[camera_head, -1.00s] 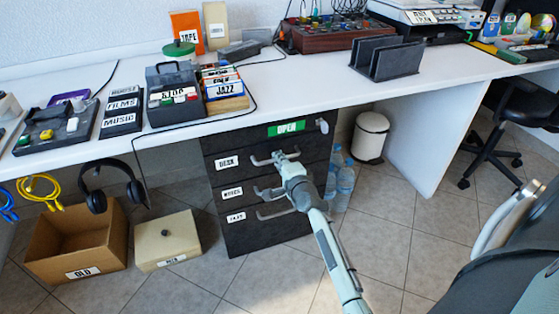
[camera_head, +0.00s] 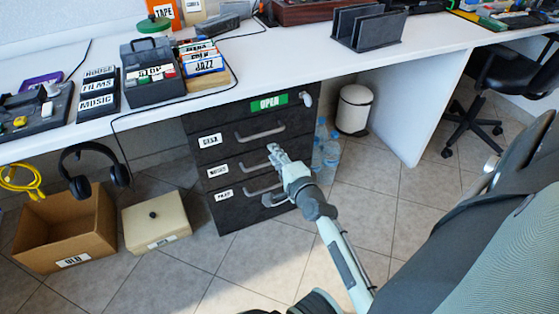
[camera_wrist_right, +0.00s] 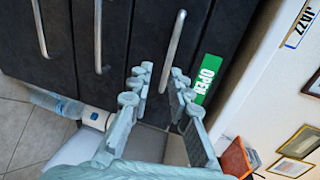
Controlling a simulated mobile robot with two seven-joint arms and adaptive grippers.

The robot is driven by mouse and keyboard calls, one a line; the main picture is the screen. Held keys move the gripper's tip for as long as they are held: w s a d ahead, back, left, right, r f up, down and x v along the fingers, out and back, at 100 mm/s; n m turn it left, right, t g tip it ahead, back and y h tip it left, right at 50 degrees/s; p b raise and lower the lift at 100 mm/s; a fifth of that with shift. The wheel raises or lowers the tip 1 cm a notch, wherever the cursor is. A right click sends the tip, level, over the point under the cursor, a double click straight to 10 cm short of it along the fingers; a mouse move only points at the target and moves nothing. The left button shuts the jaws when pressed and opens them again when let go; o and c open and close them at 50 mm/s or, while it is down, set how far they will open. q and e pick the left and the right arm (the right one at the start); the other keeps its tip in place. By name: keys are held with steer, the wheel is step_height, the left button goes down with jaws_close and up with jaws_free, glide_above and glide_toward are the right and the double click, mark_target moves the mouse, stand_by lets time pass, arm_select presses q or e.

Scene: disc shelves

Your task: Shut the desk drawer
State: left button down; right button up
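The dark desk cabinet (camera_head: 215,120) stands under the white desk, with a stack of drawers. The top drawer, labelled DESK (camera_head: 210,141), has a grey bar handle (camera_head: 262,134) below a green OPEN sign (camera_head: 268,103). The drawer fronts look about flush; a small gap cannot be ruled out. My right gripper (camera_head: 275,150) is just in front of the cabinet, slightly below the top handle. In the right wrist view its fingers (camera_wrist_right: 160,75) are apart, with the top handle (camera_wrist_right: 175,45) showing between and beyond them. Contact cannot be told. My left gripper is not in view.
Water bottles (camera_head: 326,150) and a white bin (camera_head: 354,109) stand right of the cabinet. A cardboard box (camera_head: 65,235) and a beige box (camera_head: 156,222) are on the floor at left. Headphones (camera_head: 95,170) hang from the desk edge. A black chair (camera_head: 490,95) is at right.

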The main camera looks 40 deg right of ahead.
steer(key=shift+f+v, duration=0.15)
steer(key=shift+v, duration=0.55)
steer(key=shift+f+v, duration=0.15)
steer(key=shift+v, duration=0.5)
steer(key=shift+a, duration=0.1)
